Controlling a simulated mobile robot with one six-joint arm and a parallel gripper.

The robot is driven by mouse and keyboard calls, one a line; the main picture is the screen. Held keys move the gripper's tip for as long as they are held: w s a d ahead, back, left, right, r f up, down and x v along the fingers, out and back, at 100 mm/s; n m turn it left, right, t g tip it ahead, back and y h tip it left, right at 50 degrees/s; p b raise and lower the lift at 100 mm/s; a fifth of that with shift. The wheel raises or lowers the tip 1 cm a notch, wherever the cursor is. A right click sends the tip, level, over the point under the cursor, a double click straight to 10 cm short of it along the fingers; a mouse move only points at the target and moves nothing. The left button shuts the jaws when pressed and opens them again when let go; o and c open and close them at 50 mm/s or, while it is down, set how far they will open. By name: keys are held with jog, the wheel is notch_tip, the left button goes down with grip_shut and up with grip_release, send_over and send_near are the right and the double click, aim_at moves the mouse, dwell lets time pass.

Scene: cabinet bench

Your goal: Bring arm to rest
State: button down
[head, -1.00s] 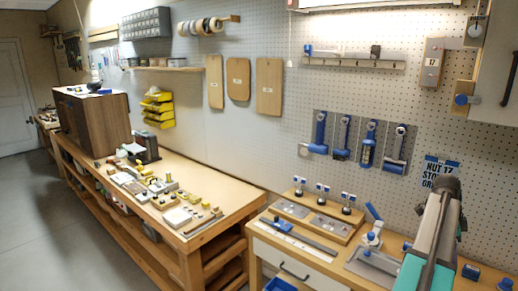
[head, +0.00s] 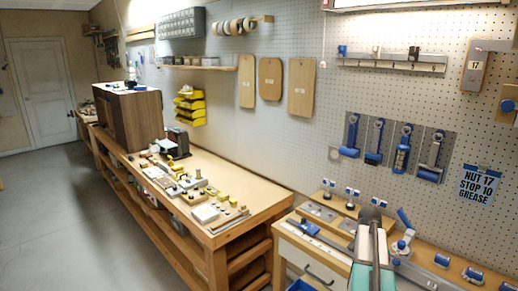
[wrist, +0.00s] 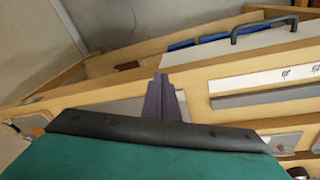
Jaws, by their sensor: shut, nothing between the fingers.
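My arm shows at the lower right of the head view, a teal and grey link with a dark end, over the near bench (head: 322,258). In the wrist view, my gripper (wrist: 163,98) shows as two narrow grey-purple fingers close together beyond a black bar and a teal body. The fingers are shut, with nothing seen between them. They stand in front of the bench's wooden edge. Whether they touch anything is not clear.
Blue-handled tools (head: 402,150) hang on the pegboard behind the arm. Blue-topped fixtures (head: 403,246) stand on the bench close to the arm. A longer bench (head: 250,205) with small parts is to the left. The floor (head: 60,220) at left is clear.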

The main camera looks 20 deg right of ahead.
jog(key=w+a+f+n, duration=0.3)
jog(key=a+f+n, duration=0.2)
jog(key=a, duration=0.7)
jog(key=w+a+f+n+t+y, duration=0.1)
jog(key=w+a+f+n, duration=0.25)
jog(key=a, duration=0.85)
jog(key=w+a+f+n, duration=0.3)
jog(key=a+f+n, duration=0.2)
jog(key=a, duration=0.6)
jog(key=s+a+f+n, duration=0.2)
jog(key=a+n, duration=0.1)
jog(key=a, duration=0.4)
jog(key=s+a+f+n, duration=0.1)
jog(key=a+f+n, duration=0.1)
jog(key=a, duration=0.4)
jog(key=s+f+g+b, duration=0.5)
jog(key=s+f+b, duration=0.5)
jog(key=s+f, duration=1.6)
notch_tip(320, 180, down, 2)
jog(key=shift+a+f+y, duration=0.2)
jog(key=shift+a+y, duration=0.05)
jog(key=shift+y, duration=0.15)
